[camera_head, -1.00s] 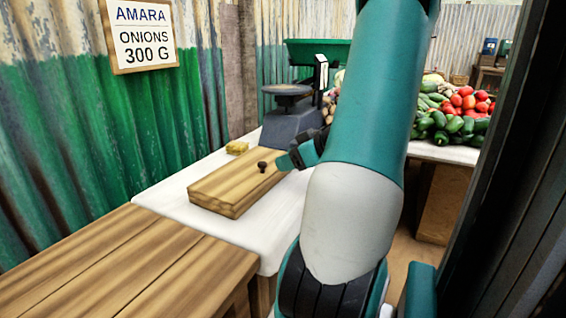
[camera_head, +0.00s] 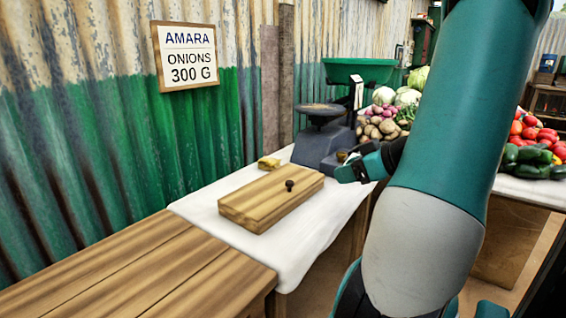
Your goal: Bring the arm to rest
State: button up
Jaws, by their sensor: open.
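My arm (camera_head: 435,220), teal and pale grey, fills the right half of the head view. My gripper (camera_head: 352,172) shows at the arm's left edge, beside the dark balance scale and right of the wooden block. It is open, and I see nothing between its jaws. The arm hides part of the gripper and part of the stall behind it.
A wooden block (camera_head: 258,210) with a dark knob (camera_head: 289,185) lies on the white-covered table (camera_head: 310,235). A scale (camera_head: 322,145) with a green pan (camera_head: 360,72) stands behind. Vegetables (camera_head: 385,118) are at the back. A wooden bench (camera_head: 150,275) is at front left.

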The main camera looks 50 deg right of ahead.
jog(key=w+a+n+g+y, duration=0.25)
jog(key=w+a, duration=0.25)
jog(key=a, duration=0.6)
jog(key=w+a+n+g+y, duration=0.1)
jog(key=w+a+g+y, duration=0.3)
jog(key=a, duration=0.7)
jog(key=s+a+n+g+h, duration=0.1)
jog(key=s+a+g, duration=0.1)
jog(key=s+a, duration=0.35)
jog(key=s+a+n+g+h, duration=0.1)
jog(key=s+a+g, duration=0.1)
jog(key=a, duration=0.7)
jog(key=s+a+n+g, duration=0.2)
jog(key=s+a, duration=0.2)
jog(key=a, duration=0.3)
notch_tip(320, 180, up, 22)
jog(key=p, duration=2.1)
jog(key=shift+w+d, duration=0.25)
jog(key=shift+w, duration=0.05)
jog(key=shift+f+t, duration=0.1)
jog(key=shift+t, duration=0.15)
